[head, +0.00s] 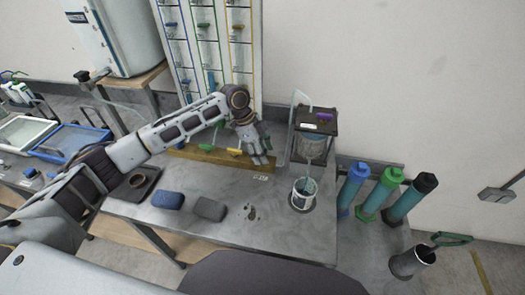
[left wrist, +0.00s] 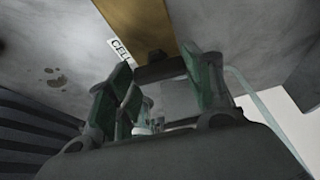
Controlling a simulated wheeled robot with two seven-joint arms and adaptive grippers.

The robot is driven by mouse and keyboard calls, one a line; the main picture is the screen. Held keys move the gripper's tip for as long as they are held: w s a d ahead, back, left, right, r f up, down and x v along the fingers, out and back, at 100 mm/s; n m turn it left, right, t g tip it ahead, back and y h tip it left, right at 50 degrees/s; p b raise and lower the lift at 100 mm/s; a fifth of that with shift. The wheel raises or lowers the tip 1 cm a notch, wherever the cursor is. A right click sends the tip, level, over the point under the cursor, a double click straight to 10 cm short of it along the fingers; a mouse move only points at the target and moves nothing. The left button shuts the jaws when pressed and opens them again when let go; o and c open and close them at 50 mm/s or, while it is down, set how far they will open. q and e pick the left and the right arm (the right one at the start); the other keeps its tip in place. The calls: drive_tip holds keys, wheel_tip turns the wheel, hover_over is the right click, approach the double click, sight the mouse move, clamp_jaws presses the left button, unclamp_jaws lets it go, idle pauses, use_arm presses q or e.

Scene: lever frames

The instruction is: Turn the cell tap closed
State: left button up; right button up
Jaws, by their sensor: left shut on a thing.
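My left gripper (head: 262,156) reaches over the bench to the right end of the wooden bar (head: 205,154), just behind the small white label (head: 260,177). In the left wrist view the label reads CELL (left wrist: 120,50) beside the yellow-brown bar (left wrist: 145,22). There the gripper's green fingers (left wrist: 160,85) stand on both sides of a dark fitting, the cell tap (left wrist: 162,68), and are shut on it. The gripper hides the tap in the head view, so its handle angle cannot be told. My right gripper is not in view.
A yellow lever (head: 235,152) sits on the bar just left of the gripper. A stand with a dark top (head: 317,119) and a clear beaker (head: 303,194) are close on the right. A blue block (head: 168,200) and a grey block (head: 210,209) lie in front.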

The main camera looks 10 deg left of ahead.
use_arm(q)
drive_tip(key=shift+r+m+g+p, duration=0.1)
drive_tip(key=shift+m+g+p, duration=0.3)
drive_tip(key=shift+m+p, duration=0.45)
drive_tip(key=shift+w+m, duration=0.1)
drive_tip(key=shift+m, duration=0.75)
drive_tip(key=shift+m+g+y+p, duration=0.3)
drive_tip(key=shift+m+g, duration=0.3)
drive_tip(key=shift+m, duration=0.4)
drive_tip(key=shift+w+m+g+y, duration=0.1)
drive_tip(key=shift+m+g+y, duration=0.2)
drive_tip(key=shift+m, duration=0.7)
drive_tip(key=m, duration=0.2)
drive_tip(key=shift+d+m+g+y, duration=0.1)
drive_tip(key=shift+m+g+y, duration=0.2)
drive_tip(key=shift+m+y, duration=0.1)
drive_tip(key=m+y, duration=0.1)
drive_tip(key=m, duration=0.2)
drive_tip(key=shift+d+m+g+b, duration=0.1)
drive_tip(key=shift+m+g+b, duration=0.2)
drive_tip(key=shift+m+b, duration=0.1)
drive_tip(key=shift+m+y, duration=0.6)
drive_tip(key=shift+m, duration=0.9)
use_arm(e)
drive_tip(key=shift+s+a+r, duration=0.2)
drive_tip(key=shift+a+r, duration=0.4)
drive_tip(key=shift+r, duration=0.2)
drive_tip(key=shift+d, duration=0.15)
